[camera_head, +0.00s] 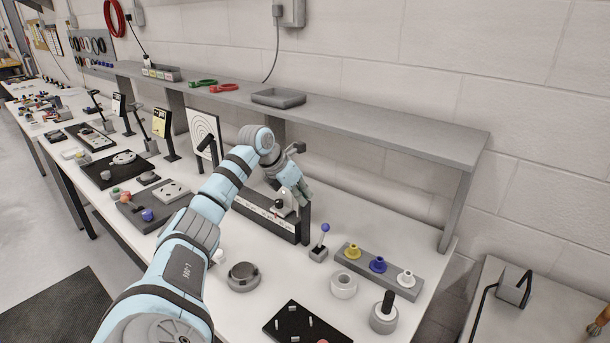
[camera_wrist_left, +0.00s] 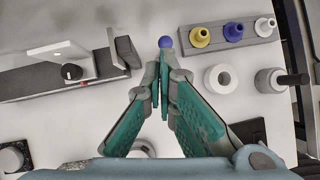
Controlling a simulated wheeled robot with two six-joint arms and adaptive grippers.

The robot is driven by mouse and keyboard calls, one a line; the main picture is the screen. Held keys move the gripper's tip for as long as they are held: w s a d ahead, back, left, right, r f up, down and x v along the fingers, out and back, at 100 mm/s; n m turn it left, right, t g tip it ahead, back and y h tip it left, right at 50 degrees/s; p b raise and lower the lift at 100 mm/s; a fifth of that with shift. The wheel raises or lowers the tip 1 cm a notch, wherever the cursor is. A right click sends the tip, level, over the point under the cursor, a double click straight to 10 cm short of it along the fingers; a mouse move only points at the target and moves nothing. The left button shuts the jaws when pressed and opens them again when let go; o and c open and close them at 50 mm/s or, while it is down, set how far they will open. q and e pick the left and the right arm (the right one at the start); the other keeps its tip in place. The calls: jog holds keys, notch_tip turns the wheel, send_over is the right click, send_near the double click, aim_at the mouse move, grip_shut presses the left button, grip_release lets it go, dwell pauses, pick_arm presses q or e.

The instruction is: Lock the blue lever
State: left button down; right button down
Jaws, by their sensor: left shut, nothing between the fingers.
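The blue lever (camera_head: 325,228) has a round blue knob on a short stem over a small grey base (camera_head: 318,254), and stands on the white bench. Its knob leans slightly to the right in the head view. My left gripper (camera_head: 304,198) is shut and empty, above and behind the lever in the head view. In the left wrist view the blue knob (camera_wrist_left: 165,42) shows just beyond the shut fingertips (camera_wrist_left: 164,60). The fingers hide the stem and base there, and I cannot tell whether they touch the knob. My right gripper is not in view.
A grey block with yellow, blue and white knobs (camera_head: 378,264) stands right of the lever. A long dark fixture with a black post (camera_head: 305,222) is to its left. A white ring (camera_head: 343,285) and a grey cylinder (camera_head: 384,316) stand in front. A shelf (camera_head: 400,138) overhangs the back.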

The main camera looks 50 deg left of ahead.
pick_arm(q)
jog(key=r, duration=0.3)
jog(key=shift+s+a+r, duration=0.15)
jog(key=shift+a, duration=0.25)
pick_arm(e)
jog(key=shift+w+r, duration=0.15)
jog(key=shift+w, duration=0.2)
